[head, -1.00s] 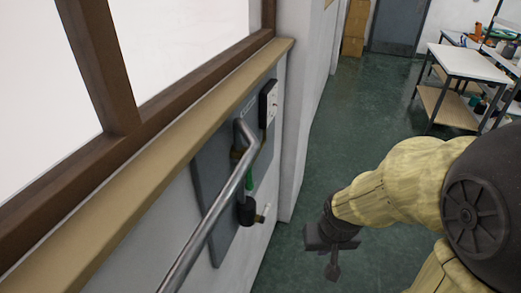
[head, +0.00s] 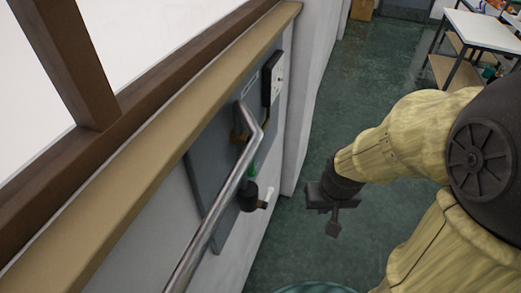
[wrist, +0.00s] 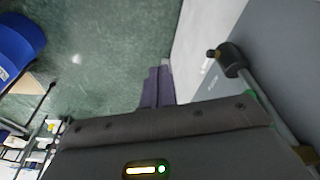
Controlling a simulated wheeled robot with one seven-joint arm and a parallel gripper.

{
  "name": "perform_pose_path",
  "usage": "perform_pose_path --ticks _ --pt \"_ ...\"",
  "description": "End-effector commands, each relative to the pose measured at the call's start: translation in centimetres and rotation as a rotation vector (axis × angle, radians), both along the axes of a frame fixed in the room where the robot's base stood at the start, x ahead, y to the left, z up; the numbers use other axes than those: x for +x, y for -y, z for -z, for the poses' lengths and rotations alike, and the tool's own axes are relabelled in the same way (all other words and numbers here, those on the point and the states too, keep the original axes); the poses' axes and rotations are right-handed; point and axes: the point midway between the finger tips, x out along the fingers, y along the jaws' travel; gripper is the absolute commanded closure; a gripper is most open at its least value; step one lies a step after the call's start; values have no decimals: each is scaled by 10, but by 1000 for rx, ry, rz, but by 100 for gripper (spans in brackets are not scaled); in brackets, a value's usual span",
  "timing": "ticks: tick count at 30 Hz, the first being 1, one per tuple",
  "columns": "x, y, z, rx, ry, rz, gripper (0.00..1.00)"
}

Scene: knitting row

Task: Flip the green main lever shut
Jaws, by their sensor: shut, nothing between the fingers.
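The green main lever (head: 252,169) is on a grey panel (head: 215,160) on the wall to the left. Only a small green part shows, between the silver pipe and a black cylindrical fitting (head: 248,197). In the wrist view a sliver of green (wrist: 249,96) shows at the right, partly hidden by my gripper's body, with the black fitting (wrist: 231,58) above it. My gripper (head: 333,229) is to the right of the panel, apart from it, pointing down. In the wrist view its fingers (wrist: 158,80) are together and empty over the floor.
A silver pipe (head: 215,210) runs in front of the panel and partly covers the lever. A wooden sill (head: 150,150) juts over the panel. A blue container (wrist: 18,48) stands on the floor. Green floor (head: 340,110) is clear beyond.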

Motion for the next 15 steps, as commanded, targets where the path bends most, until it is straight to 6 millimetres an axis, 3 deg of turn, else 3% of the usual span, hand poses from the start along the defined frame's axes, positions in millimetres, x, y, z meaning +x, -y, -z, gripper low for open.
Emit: perform_pose_path --ticks 5,15 --pt "26 -4 -8 0 -41 -79 100" --pt "129 -38 -35 130 -180 -505 100"
